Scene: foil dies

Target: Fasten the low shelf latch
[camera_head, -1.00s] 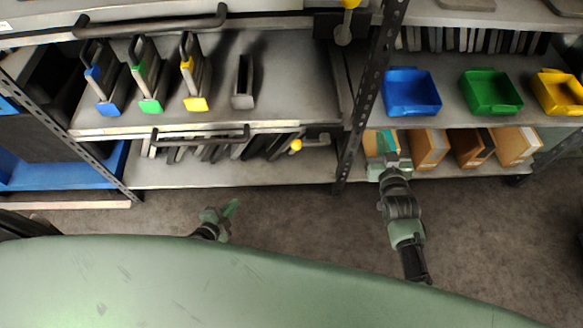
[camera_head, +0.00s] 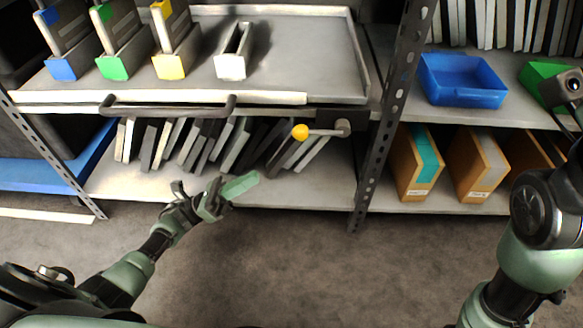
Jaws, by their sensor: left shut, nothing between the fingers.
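The low shelf latch is a lever with a yellow knob (camera_head: 300,131). Its arm lies nearly level, running left from a round pivot (camera_head: 343,127) near the right end of the tray's front edge. My left gripper (camera_head: 240,187) has green fingers, shut and empty. It is below and left of the knob, clearly apart from it in the picture, with its fingers pointing right and slightly up.
The tray (camera_head: 200,97) has a dark bar handle (camera_head: 170,106) and bears several coloured-tag holders. Leaning dark plates (camera_head: 200,142) fill the shelf beneath. A perforated post (camera_head: 385,130) stands right of the latch. A blue bin (camera_head: 462,80) and file boxes (camera_head: 415,165) are beyond it.

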